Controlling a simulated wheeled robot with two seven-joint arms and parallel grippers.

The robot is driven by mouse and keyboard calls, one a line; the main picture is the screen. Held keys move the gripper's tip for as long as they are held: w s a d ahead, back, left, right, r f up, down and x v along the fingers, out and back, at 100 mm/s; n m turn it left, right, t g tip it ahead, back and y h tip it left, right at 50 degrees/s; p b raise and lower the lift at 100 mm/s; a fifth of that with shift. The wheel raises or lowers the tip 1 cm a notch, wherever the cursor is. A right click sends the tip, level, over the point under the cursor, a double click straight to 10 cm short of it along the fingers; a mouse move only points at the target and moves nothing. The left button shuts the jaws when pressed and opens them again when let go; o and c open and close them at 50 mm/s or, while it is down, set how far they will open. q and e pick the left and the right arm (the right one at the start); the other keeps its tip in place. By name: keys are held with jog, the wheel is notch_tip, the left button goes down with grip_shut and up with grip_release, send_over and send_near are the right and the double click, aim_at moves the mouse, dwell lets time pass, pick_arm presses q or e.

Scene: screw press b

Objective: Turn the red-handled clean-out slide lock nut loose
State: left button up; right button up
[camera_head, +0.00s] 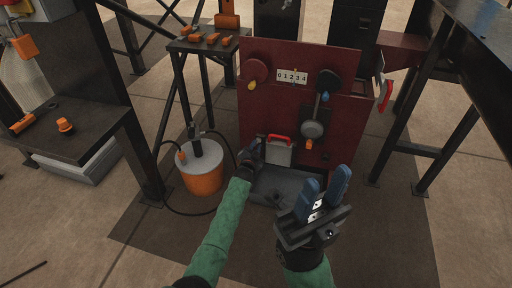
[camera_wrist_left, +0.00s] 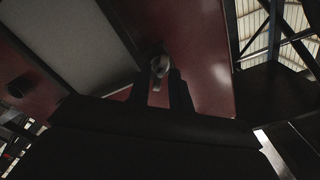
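The clean-out slide is a grey plate (camera_head: 279,152) with a red handle (camera_head: 279,137), low on the front of the dark red press. Its lock nut (camera_wrist_left: 159,66) shows in the left wrist view as a small pale metal piece on the red panel beside the grey plate. My left gripper (camera_head: 252,153) is at the plate's left edge in the head view and hides the nut there. In the left wrist view its dark fingers (camera_wrist_left: 160,88) stand either side of the nut; whether they touch it is unclear. My right gripper (camera_head: 325,188), with blue fingers, is open and empty in front of the press.
A dark grey tray (camera_head: 275,186) lies below the slide. An orange bucket (camera_head: 203,176) with a hose stands left of my left arm. Open floor lies in front.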

pick_arm(q)
jog(key=shift+o, duration=0.6)
jog(key=p+v, duration=0.2)
jog(key=v, duration=0.5)
jog(key=shift+s, duration=0.4)
jog(key=shift+a, duration=0.1)
